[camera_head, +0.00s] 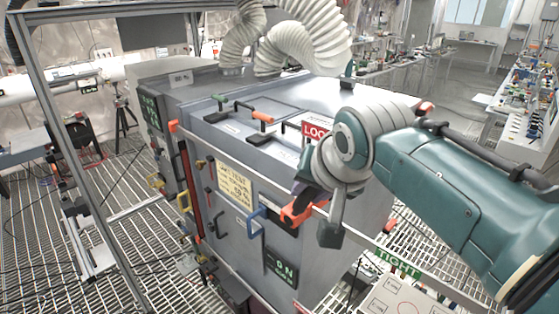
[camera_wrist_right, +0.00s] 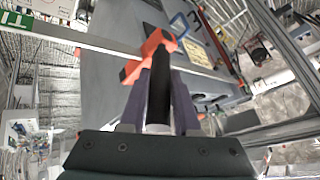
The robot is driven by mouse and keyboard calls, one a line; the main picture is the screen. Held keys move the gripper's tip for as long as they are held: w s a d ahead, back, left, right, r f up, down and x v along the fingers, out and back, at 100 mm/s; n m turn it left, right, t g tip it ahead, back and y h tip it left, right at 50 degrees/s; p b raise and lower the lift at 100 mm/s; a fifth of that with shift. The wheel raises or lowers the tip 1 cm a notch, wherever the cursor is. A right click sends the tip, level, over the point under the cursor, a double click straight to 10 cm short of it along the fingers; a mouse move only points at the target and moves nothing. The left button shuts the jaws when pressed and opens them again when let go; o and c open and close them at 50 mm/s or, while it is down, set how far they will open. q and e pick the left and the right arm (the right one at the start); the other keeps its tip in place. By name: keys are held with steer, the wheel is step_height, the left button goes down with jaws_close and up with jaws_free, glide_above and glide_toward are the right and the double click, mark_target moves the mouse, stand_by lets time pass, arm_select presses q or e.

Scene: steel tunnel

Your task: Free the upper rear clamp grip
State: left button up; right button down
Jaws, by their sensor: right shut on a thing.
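The clamp (camera_head: 298,213) is orange and sits on the pale bar along the upper edge of the grey steel box. In the right wrist view the same orange clamp (camera_wrist_right: 150,52) meets the bar, and its black grip (camera_wrist_right: 161,74) points back toward my wrist. My right gripper (camera_head: 306,190) has its purple fingers on both sides of that grip and is shut on it. In the head view the grip is mostly hidden by my fingers. My left gripper is out of view.
The grey box (camera_head: 215,135) carries a blue handle (camera_head: 257,221) and a yellow label (camera_head: 235,184). A green TIGHT sign (camera_head: 398,263) hangs on the bar at the right. White hoses (camera_head: 300,45) rise behind the box. Grating floor lies at the left.

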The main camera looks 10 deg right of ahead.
steer(key=shift+w+a, duration=0.1)
steer(key=shift+w, duration=0.05)
stand_by(0.4)
steer(key=c, duration=0.6)
jaws_free()
steer(key=shift+s+r, duration=0.2)
steer(key=shift+r, duration=0.15)
steer(key=shift+a+v, duration=0.15)
steer(key=shift+v, duration=2.15)
steer(key=shift+a+v, duration=0.15)
steer(key=shift+v, duration=2.1)
steer(key=shift+w+d+r, duration=0.1)
steer(key=shift+d, duration=0.05)
